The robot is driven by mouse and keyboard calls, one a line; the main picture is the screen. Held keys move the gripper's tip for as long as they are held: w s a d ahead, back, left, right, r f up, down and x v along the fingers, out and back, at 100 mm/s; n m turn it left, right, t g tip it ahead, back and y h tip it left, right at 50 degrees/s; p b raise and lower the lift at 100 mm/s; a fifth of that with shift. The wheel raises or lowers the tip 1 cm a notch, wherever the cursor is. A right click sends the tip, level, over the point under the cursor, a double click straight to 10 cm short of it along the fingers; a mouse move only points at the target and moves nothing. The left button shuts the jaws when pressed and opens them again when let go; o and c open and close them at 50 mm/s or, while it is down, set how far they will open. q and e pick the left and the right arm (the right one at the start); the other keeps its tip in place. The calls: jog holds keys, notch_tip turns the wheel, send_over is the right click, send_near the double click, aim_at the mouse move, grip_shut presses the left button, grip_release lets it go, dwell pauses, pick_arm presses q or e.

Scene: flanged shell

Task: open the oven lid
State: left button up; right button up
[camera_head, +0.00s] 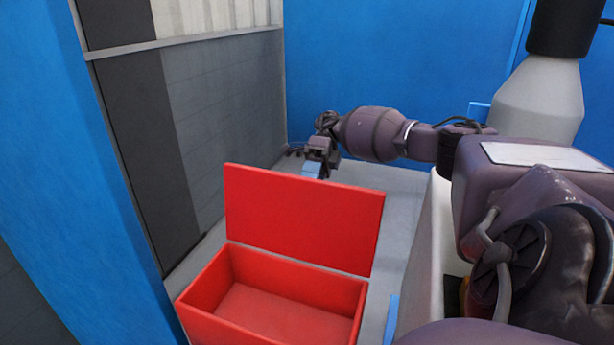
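A red box (190,300) stands low in front of me, open at the top, and its inside looks empty. Its red lid (303,218) stands up along the far edge, raised well clear of the opening and leaning a little back. My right gripper (312,172) is just beyond the lid's upper edge, with light blue fingertips pointing down. I cannot tell whether it touches the lid or how far its fingers are apart. My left gripper is out of the picture.
A blue panel (85,150) stands close on the left. A grey wall (215,130) runs behind it and a blue wall (400,65) closes the back. Grey floor (395,200) is clear right of the lid. My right arm fills the right side.

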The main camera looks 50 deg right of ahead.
jog(key=shift+b+v, duration=0.6)
jog(key=shift+v, duration=1.75)
